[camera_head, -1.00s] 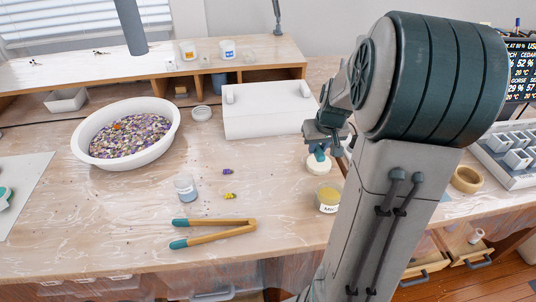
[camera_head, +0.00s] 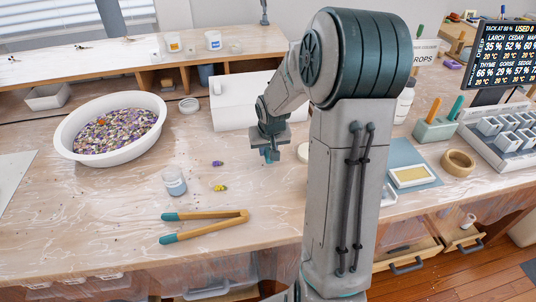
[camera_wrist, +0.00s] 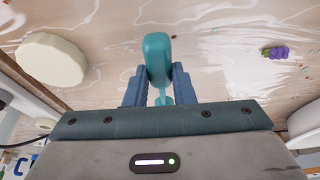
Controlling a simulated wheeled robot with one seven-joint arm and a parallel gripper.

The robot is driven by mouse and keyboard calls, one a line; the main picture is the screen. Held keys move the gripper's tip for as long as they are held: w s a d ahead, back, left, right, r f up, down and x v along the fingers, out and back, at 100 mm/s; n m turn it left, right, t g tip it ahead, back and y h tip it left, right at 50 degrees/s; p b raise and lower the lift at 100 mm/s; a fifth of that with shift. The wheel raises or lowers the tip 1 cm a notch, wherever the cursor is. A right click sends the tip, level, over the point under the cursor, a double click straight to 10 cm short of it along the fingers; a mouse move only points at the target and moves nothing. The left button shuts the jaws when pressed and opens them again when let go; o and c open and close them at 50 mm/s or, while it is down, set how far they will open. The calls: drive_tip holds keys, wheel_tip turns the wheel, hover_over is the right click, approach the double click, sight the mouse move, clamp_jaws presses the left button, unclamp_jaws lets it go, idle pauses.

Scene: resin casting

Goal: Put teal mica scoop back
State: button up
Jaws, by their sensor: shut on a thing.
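My gripper (camera_head: 268,156) is shut on the teal scoop. In the wrist view, the teal scoop (camera_wrist: 157,60) sticks out between the blue fingers (camera_wrist: 157,88), its rounded end pointing away from the gripper. In the head view, the gripper hangs over the middle of the bench, left of a round cream disc (camera_head: 303,152), and only a little of the scoop shows. The disc also lies at the left of the wrist view (camera_wrist: 50,60).
A jar of blue contents (camera_head: 174,182), small purple (camera_head: 217,163) and yellow (camera_head: 220,188) pieces and wooden tongs (camera_head: 210,224) lie left of my arm. A white bowl (camera_head: 70,150) of colourful bits stands further left. My arm hides part of the right bench.

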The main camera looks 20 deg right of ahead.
drive_tip(key=shift+f, duration=1)
drive_tip(key=shift+f, duration=0.1)
drive_tip(key=shift+f+b, duration=0.15)
drive_tip(key=shift+b, duration=0.15)
drive_tip(key=o, duration=0.9)
drive_tip(key=shift+o, duration=0.2)
drive_tip(key=shift+r, duration=0.2)
